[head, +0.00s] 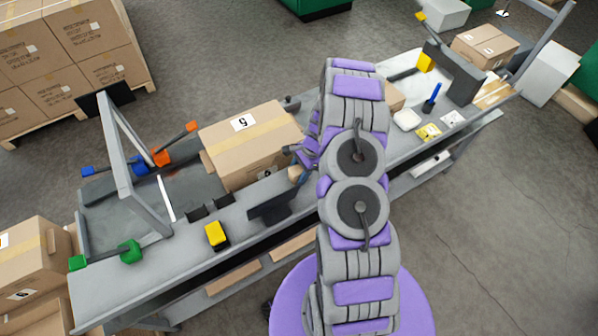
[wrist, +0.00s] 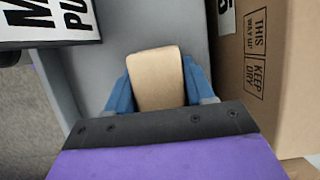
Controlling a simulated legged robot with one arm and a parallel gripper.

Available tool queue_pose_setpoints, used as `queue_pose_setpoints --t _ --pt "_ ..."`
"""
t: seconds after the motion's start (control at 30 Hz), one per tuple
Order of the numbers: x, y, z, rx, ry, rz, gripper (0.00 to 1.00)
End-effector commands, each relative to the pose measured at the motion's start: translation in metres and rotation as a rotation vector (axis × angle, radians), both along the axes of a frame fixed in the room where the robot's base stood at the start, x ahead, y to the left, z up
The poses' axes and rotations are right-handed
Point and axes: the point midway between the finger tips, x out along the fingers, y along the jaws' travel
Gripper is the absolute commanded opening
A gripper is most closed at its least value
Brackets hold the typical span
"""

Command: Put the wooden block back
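The wooden block (wrist: 156,78) is a light tan piece with rounded corners. In the wrist view it sits between the two blue fingers of my gripper (wrist: 157,90), which touch its sides. In the head view the block (head: 295,173) shows as a small tan spot at my gripper (head: 298,168), beside the large cardboard box and over the grey workbench (head: 130,275). My arm hides part of the bench there. I cannot tell whether the block touches the surface.
A large cardboard box (head: 250,142) stands close beside my gripper; its printed side (wrist: 272,75) fills the wrist view's right. A yellow object (head: 215,235) and green clamp (head: 130,252) lie on the bench's left part.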

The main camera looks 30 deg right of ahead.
Motion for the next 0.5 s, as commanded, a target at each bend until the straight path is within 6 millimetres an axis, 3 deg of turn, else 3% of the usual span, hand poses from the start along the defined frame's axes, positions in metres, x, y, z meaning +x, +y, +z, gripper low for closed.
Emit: queue_pose_setpoints --t 0.23,0.5 --pt "-0.0004 -0.0011 0.0004 0.002 -0.001 0.000 0.77" --pt "-0.0005 -0.0010 0.0012 0.000 -0.003 -0.001 0.77"
